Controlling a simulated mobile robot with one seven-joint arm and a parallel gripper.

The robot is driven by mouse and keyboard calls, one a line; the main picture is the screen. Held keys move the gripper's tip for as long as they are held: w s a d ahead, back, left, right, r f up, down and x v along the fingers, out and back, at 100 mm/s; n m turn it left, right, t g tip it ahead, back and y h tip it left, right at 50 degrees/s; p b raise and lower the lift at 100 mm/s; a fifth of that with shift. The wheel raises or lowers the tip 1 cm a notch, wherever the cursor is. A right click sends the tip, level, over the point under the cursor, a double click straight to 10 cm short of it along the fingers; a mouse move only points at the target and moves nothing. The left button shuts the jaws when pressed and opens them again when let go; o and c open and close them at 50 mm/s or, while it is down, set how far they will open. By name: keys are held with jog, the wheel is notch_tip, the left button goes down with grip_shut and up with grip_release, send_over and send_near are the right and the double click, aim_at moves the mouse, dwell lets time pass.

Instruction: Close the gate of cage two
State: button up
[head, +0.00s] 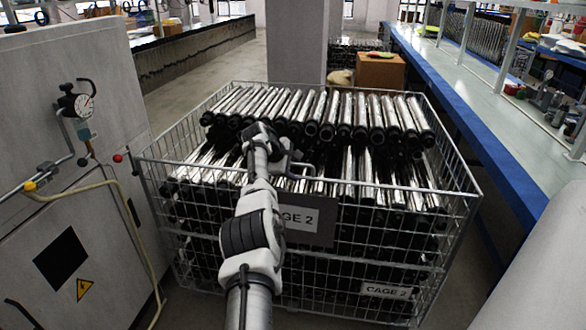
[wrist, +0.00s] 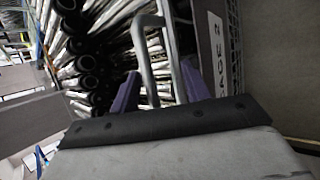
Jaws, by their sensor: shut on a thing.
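The wire cage marked CAGE 2 (head: 455,208) stands in front of me, full of shiny metal tubes (head: 335,112) with black ends. A dark plate (head: 322,234) with a CAGE 2 sign hangs on its near mesh side. That side looks upright in the head view; I cannot tell whether its gate is fully shut. In the wrist view, my gripper (wrist: 160,90) has its purple fingers on either side of a grey bent handle (wrist: 141,50) and is shut on it. The tubes and the sign plate (wrist: 207,55) show beside it. In the head view my arm hides the fingers.
A grey cabinet (head: 60,190) with a gauge and a yellow hose stands close on the left. A long blue-edged workbench (head: 500,125) runs along the right. A cardboard box (head: 380,70) and a pillar (head: 297,40) are behind the cage.

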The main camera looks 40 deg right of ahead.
jog(key=shift+d+r, duration=0.15)
jog(key=shift+w+a+r, duration=0.1)
jog(key=shift+a+r, duration=0.25)
jog(key=shift+r, duration=0.2)
jog(key=b+v, duration=0.2)
jog(key=v, duration=1)
jog(key=shift+a, duration=0.45)
